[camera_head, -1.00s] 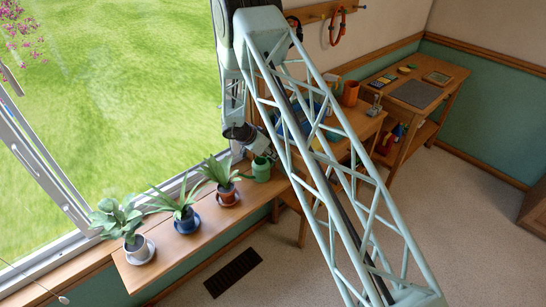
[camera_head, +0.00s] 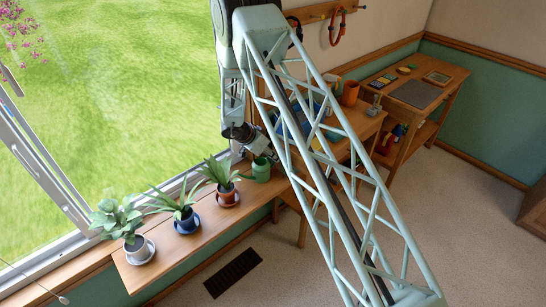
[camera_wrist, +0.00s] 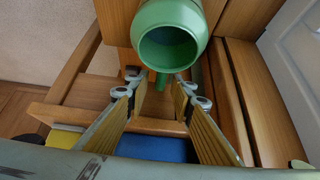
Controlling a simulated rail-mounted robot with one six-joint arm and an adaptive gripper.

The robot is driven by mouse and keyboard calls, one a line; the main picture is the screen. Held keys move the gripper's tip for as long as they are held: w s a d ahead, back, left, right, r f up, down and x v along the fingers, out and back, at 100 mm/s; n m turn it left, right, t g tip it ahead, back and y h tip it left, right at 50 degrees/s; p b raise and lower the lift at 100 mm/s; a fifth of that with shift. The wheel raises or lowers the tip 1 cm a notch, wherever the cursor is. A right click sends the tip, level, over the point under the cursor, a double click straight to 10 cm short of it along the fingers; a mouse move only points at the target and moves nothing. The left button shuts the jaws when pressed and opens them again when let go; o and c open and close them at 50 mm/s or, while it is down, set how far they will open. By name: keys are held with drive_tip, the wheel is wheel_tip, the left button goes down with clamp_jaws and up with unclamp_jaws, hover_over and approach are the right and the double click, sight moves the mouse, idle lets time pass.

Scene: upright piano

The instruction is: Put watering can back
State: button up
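The green watering can (camera_head: 261,170) stands at the right end of the window-side shelf in the head view, beside the last potted plant. In the wrist view the can (camera_wrist: 168,24) is at the top centre, its round opening facing the camera. A narrow green part of it shows below the rim, between my fingertips. My gripper (camera_wrist: 160,88) is open, its two padded fingers apart on either side of that part. I cannot tell whether they touch it. In the head view my gripper (camera_head: 264,152) is close above the can, partly hidden by my arm.
Three potted plants stand left along the shelf (camera_head: 160,262), the nearest to the can in a terracotta pot (camera_head: 227,196). The window is behind them. A wooden bench with a terracotta pot (camera_head: 350,93) and blue items (camera_wrist: 155,148) lies right. A desk (camera_head: 447,88) stands farther right.

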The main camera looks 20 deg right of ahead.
drive_tip(key=p+v, duration=0.2)
drive_tip(key=v, duration=0.9)
drive_tip(key=shift+a+r+p, duration=0.1)
drive_tip(key=shift+r+p, duration=0.15)
drive_tip(key=shift+p, duration=0.1)
drive_tip(key=shift+s, duration=0.1)
idle(0.4)
